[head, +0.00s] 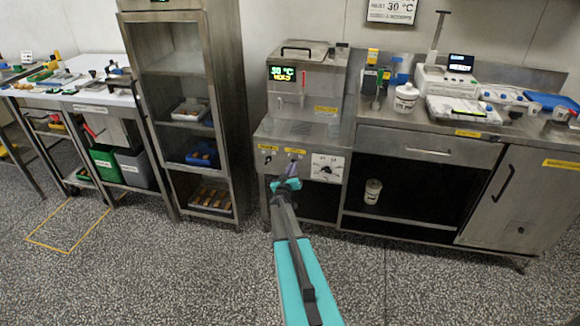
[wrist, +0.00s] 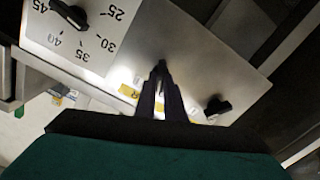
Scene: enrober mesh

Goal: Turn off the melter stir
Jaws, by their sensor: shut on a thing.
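The melter (head: 308,85) is a steel machine in the middle of the head view, its display (head: 283,73) reading 30 °C and HOLD. Its front panel carries a temperature dial (head: 327,168), also seen in the wrist view (wrist: 72,14), and a black switch (head: 267,159), likely the black knob in the wrist view (wrist: 217,106). A yellow label ending in R (wrist: 128,92) sits by my fingers. My gripper (head: 291,168) is at the panel between dial and black switch. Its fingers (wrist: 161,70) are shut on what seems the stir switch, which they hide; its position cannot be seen.
A steel rack (head: 218,60) with trays stands left of the melter. A steel counter (head: 400,138) with a scale and tubs stands to its right. A worktable (head: 95,98) is at far left. The speckled floor (head: 180,275) in front is clear.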

